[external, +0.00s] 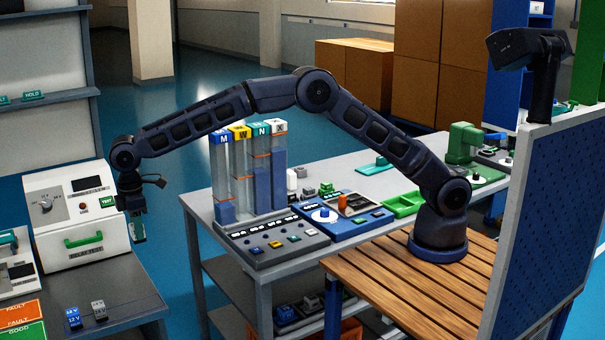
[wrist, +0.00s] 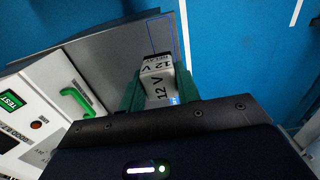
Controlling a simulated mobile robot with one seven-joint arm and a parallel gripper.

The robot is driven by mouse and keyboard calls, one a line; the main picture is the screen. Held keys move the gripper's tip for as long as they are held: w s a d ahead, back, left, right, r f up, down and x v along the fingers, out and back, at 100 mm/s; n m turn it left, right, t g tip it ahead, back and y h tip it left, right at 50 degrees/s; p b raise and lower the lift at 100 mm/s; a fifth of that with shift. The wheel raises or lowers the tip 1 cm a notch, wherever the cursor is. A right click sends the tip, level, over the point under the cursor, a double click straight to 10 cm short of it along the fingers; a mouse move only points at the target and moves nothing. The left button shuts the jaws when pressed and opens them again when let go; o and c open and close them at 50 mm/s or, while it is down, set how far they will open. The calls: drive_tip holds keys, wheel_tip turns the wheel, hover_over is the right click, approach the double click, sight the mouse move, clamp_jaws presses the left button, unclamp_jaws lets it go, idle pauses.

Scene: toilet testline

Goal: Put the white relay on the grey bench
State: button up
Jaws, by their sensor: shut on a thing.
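The white relay (wrist: 158,68), marked 12 V, is between the green fingers of my gripper (wrist: 160,92) in the wrist view. In the external view my gripper (external: 138,230) hangs at the end of the outstretched arm, pointing down, beside the right side of the white test box. The relay is hard to make out there. A grey bench (external: 125,283) carries the test box at the left, and its top also shows below the relay in the wrist view (wrist: 105,50). A blue outline is marked on it near its edge. The relay appears held above the bench, apart from it.
The white test box (external: 80,215) has a green handle. A blue relay (external: 73,318) and a grey relay (external: 99,310) stand at the bench front. Another grey table (external: 205,203) with clear tubes and panels stands right, across a gap of blue floor.

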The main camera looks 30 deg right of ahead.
wheel_tip(320, 180, up, 5)
drive_tip(key=shift+w+f, duration=0.1)
drive_tip(key=shift+f, duration=0.1)
drive_tip(key=w+d+m, duration=0.3)
drive_tip(key=w+d, duration=1.2)
drive_tip(key=w, duration=0.3)
drive_tip(key=w+d+m, duration=0.3)
drive_tip(key=w+d, duration=1.2)
drive_tip(key=w, duration=0.3)
drive_tip(key=w+d+m, duration=0.2)
drive_tip(key=w+d, duration=0.2)
drive_tip(key=d, duration=0.6)
drive_tip(key=w+d+m, duration=0.1)
drive_tip(key=w+d, duration=0.4)
drive_tip(key=d, duration=0.5)
drive_tip(key=w+d+m, duration=0.2)
drive_tip(key=w+d, duration=0.2)
drive_tip(key=d, duration=0.6)
drive_tip(key=s+d+m, duration=0.2)
drive_tip(key=d+m, duration=0.1)
drive_tip(key=d, duration=1.9)
drive_tip(key=s+d+m, duration=0.2)
drive_tip(key=d+m, duration=0.2)
drive_tip(key=d, duration=1.8)
drive_tip(key=f, duration=1.7)
drive_tip(key=d+f, duration=0.1)
drive_tip(key=f, duration=0.7)
drive_tip(key=shift+f, duration=0.2)
